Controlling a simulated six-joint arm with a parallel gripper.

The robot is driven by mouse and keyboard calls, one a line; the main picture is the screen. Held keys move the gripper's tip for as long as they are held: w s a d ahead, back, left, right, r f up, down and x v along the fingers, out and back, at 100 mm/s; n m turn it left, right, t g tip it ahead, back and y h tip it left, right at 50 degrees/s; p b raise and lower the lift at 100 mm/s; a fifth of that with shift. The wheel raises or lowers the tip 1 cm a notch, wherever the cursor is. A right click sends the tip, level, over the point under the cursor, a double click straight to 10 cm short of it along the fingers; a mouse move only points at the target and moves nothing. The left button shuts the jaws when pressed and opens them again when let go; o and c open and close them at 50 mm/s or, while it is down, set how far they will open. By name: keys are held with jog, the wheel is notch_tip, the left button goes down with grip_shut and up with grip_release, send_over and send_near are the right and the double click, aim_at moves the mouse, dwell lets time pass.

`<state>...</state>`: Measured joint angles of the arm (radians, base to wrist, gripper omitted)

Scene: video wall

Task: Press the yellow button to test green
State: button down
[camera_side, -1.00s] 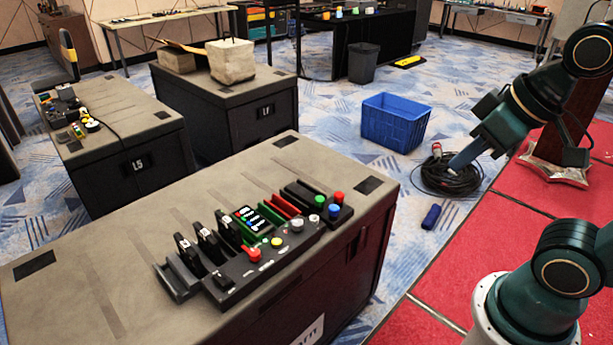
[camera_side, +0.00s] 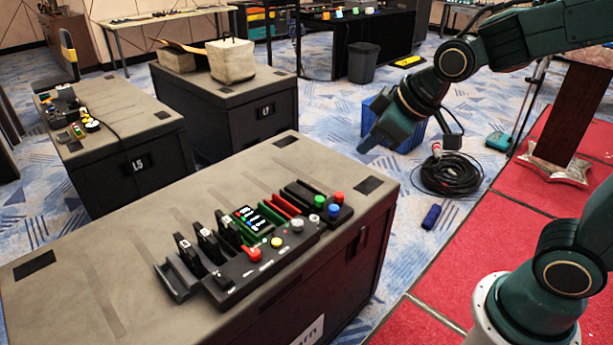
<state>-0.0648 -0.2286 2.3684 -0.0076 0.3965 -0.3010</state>
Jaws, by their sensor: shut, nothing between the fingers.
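The yellow button (camera_side: 277,242) sits on the front row of a black control panel (camera_side: 240,285) on the near cabinet, between a red button (camera_side: 254,253) and a white one (camera_side: 297,225). A small display (camera_side: 252,219) with colored marks stands behind it. A green button (camera_side: 320,201) is at the panel's right end, beside a blue button (camera_side: 334,210) and a second red one (camera_side: 339,197). My gripper (camera_side: 365,146) is shut and empty, above and to the right of the panel, well apart from the yellow button. Its fingertips are dark and small here.
Black upright modules (camera_side: 203,236) stand along the panel's back left. The near cabinet top (camera_side: 120,265) is largely bare. A blue crate (camera_side: 376,108), partly hidden by my arm, and a coiled cable (camera_side: 450,176) are on the floor. Another cabinet (camera_side: 226,92) holds a white bag.

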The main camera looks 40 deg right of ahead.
jog(key=w+a+f+n, duration=0.3)
jog(key=w+f, duration=0.5)
jog(key=w, duration=0.2)
jog(key=n+t+y, duration=0.2)
jog(key=n, duration=0.2)
send_over(280, 243)
notch_tip(280, 243, down, 13)
jog(key=shift+f, duration=0.1)
jog(key=shift+f, duration=4.2)
jog(key=shift+f, duration=0.9)
jog(key=shift+d+r, duration=0.1)
jog(key=shift+r, duration=0.7)
